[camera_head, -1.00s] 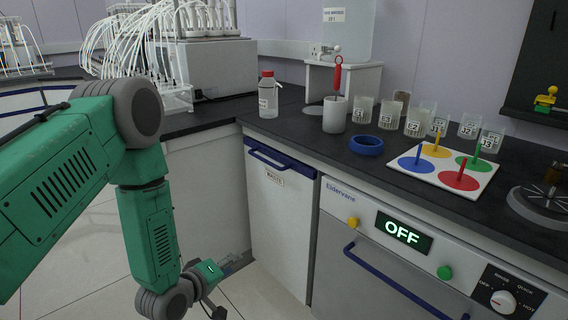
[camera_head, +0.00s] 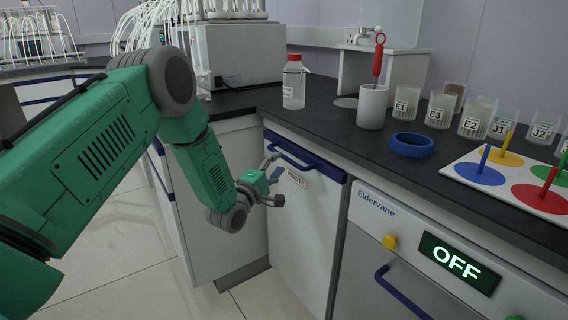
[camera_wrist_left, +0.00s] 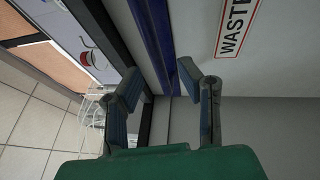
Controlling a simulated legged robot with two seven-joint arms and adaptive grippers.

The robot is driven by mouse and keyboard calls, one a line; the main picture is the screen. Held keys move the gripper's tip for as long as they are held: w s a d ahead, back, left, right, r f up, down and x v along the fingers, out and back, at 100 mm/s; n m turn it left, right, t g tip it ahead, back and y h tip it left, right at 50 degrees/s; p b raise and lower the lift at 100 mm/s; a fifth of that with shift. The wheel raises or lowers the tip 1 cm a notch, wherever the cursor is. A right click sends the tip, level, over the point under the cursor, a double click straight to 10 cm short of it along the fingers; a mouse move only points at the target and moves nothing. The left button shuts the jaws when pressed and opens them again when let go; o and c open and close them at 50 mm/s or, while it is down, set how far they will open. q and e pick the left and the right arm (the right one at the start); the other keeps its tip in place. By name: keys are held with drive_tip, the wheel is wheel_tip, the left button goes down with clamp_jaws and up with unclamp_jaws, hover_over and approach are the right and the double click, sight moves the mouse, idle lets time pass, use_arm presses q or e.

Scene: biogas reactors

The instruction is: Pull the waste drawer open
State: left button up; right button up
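The waste drawer (camera_head: 305,220) is a white front with a "WASTE" label, a dark blue top band and a blue bar handle (camera_head: 290,160). It looks shut, flush under the dark counter. My left gripper (camera_head: 275,178) is open and empty, just left of the drawer front near the handle's left end. In the left wrist view the two fingers (camera_wrist_left: 160,80) stand apart, with the blue handle and band (camera_wrist_left: 152,35) beyond them and the "WASTE" label (camera_wrist_left: 236,25) at the right. I see no clear contact with the handle. My right gripper is not in view.
A dishwasher-like machine (camera_head: 440,264) reading "OFF" adjoins the drawer on the right, with its own blue handle. A bottle (camera_head: 293,87), a white cup (camera_head: 372,107) and a blue ring (camera_head: 411,145) stand on the counter above. The floor before the drawer is clear.

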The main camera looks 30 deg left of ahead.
sight(283, 158)
use_arm(q)
drive_tip(key=w, duration=0.3)
drive_tip(key=shift+w+r+b, duration=0.1)
drive_tip(key=shift+r+b, duration=0.1)
drive_tip(key=shift+b, duration=0.15)
drive_tip(key=shift+w+d+r, duration=0.15)
drive_tip(key=shift+w+r, duration=0.05)
drive_tip(key=shift+w, duration=0.05)
clamp_jaws()
drive_tip(key=shift+f, duration=0.1)
drive_tip(key=shift+s, duration=0.1)
